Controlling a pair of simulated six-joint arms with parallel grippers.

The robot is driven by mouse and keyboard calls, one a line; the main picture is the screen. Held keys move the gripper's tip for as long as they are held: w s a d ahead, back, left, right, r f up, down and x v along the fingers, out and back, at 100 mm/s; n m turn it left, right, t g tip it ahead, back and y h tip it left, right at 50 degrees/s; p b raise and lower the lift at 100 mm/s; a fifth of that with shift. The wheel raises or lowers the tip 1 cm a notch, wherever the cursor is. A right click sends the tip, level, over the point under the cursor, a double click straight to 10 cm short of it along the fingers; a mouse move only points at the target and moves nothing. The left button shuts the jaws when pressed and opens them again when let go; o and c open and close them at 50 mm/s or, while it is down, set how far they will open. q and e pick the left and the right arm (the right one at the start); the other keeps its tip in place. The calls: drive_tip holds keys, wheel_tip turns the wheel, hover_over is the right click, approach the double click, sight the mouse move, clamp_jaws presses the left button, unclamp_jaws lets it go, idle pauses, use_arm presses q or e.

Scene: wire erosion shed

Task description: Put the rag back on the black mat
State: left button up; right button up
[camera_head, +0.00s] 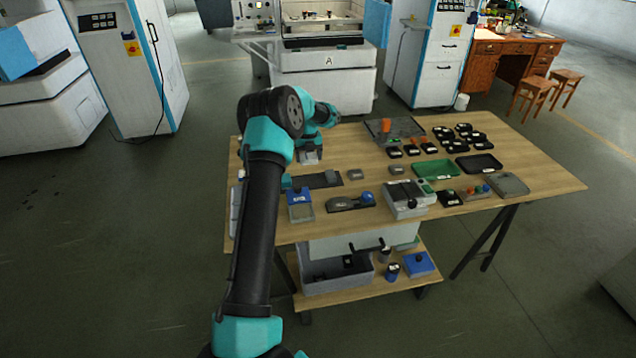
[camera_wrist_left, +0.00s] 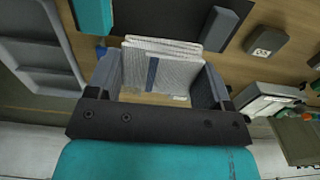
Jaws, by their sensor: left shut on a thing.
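My left gripper (camera_head: 308,153) is over the left part of the table, just behind the black mat. In the left wrist view its two grey fingers (camera_wrist_left: 157,84) are shut on the rag (camera_wrist_left: 138,68), a folded whitish cloth with a blue stripe. In the head view the rag is small and mostly hidden by the gripper. The black mat (camera_head: 314,181) lies flat on the table and also shows at the top of the wrist view (camera_wrist_left: 182,14). A grey block (camera_head: 331,176) and a teal piece (camera_head: 303,182) lie on the mat. My right gripper is out of view.
A small labelled block (camera_head: 355,174) lies right of the mat. A blue-and-grey box (camera_head: 300,204), a dark holder with a blue ball (camera_head: 368,197) and a grey unit (camera_head: 405,200) stand in front. A pale tray (camera_head: 236,210) sits at the table's left edge.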

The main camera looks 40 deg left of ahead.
use_arm(q)
hover_over(309, 182)
drive_tip(key=shift+a+f, duration=0.1)
drive_tip(key=shift+f, duration=3.05)
drive_tip(key=shift+f, duration=1.9)
drive_tip(key=shift+f, duration=0.1)
drive_tip(key=o, duration=0.9)
wheel_tip(309, 182, up, 12)
drive_tip(key=shift+r, duration=0.15)
